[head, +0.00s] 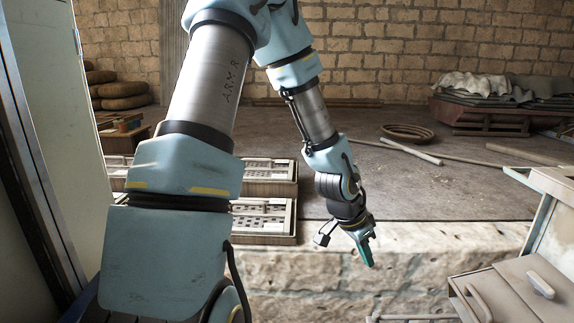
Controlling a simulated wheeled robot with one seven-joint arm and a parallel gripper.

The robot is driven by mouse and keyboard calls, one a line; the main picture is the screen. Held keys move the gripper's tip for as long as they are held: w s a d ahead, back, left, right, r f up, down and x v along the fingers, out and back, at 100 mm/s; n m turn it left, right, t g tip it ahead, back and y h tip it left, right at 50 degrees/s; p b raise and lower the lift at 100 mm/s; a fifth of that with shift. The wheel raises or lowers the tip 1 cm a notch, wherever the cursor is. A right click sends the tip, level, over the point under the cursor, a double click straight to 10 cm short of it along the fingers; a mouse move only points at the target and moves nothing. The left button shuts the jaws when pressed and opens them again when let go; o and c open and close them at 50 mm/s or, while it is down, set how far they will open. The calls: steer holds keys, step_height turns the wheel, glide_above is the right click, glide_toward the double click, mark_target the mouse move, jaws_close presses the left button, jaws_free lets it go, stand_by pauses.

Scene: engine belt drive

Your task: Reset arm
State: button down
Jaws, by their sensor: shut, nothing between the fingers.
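My arm rises at the left of the head view, bends at the top and comes down toward the middle. My gripper (369,262) is at its end, pointing down, with teal fingers that are shut and empty. It hangs in front of the pale stone ledge (300,278), apart from other things as far as this view shows. Whether it touches the ledge cannot be told from this one view.
Wooden trays (262,220) with slotted contents lie behind my arm. A grey cabinet (540,240) with an open drawer (510,295) stands at the right. Poles (410,152) and a round basket (408,132) lie on the floor. A tall pale panel (45,70) is close at the left.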

steer(key=s+a+r+n+y, duration=0.1)
steer(key=a+r+n, duration=0.2)
steer(key=a, duration=0.5)
steer(key=s+a+r+n+y, duration=0.1)
steer(key=a+r+n+y, duration=0.1)
steer(key=a+n, duration=0.3)
steer(key=s+a+r+n+y, duration=0.1)
steer(key=a+r+n, duration=0.3)
steer(key=a, duration=0.9)
steer(key=shift+s+n, duration=0.2)
steer(key=shift+n, duration=0.1)
